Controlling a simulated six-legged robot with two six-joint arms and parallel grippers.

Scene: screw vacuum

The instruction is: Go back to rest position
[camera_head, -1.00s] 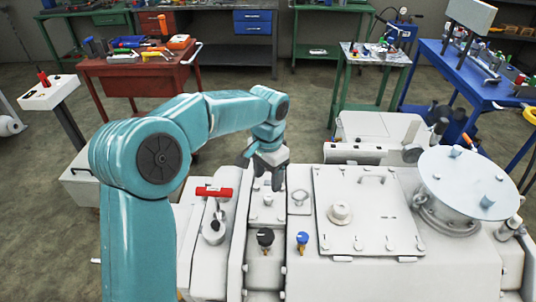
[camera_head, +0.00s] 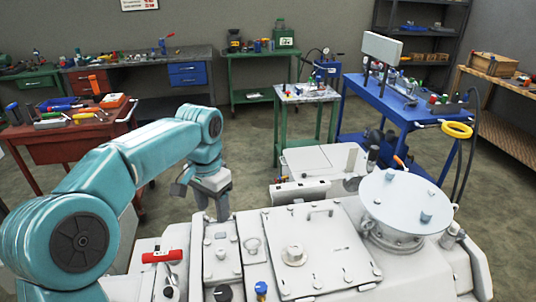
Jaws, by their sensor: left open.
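My left arm reaches in from the left, and its grey left gripper (camera_head: 213,212) points down over the left part of the white machine (camera_head: 330,240). Its jaws are open, and I see nothing between them. Below it on the machine are a small bolted plate (camera_head: 221,262), a red-handled lever (camera_head: 162,257), a black knob (camera_head: 222,293) and a blue knob (camera_head: 261,289). I cannot tell the exact gap between the fingertips and the machine top. My right gripper is not in view.
A round white lid (camera_head: 405,203) tops the machine at right.

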